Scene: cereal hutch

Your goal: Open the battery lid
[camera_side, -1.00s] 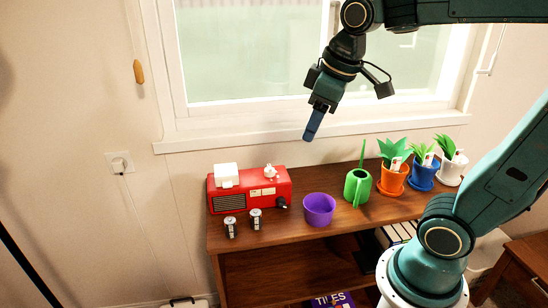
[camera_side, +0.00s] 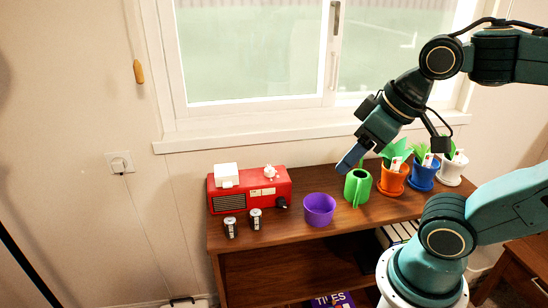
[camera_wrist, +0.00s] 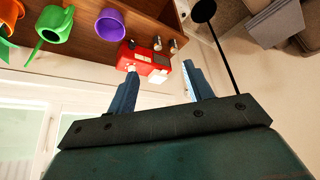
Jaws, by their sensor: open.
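A red radio (camera_side: 252,190) stands on the wooden hutch top at the left. A white block (camera_side: 226,175), which may be the battery lid, and a small white figure-like piece (camera_side: 269,171) sit on its top. Two batteries (camera_side: 230,228) stand upright in front of the radio. The radio also shows in the wrist view (camera_wrist: 140,62), small and beyond the fingers. My gripper (camera_side: 345,168) is to the right of the radio, above and behind the purple bowl and green can. In the wrist view its two blue fingers (camera_wrist: 163,88) are apart, with nothing between them.
A purple bowl (camera_side: 319,210), a green watering can (camera_side: 357,188) and potted plants in orange (camera_side: 392,180), blue (camera_side: 422,176) and white (camera_side: 450,172) pots stand right of the radio. A window sill (camera_side: 300,131) runs behind. The space above the radio is clear.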

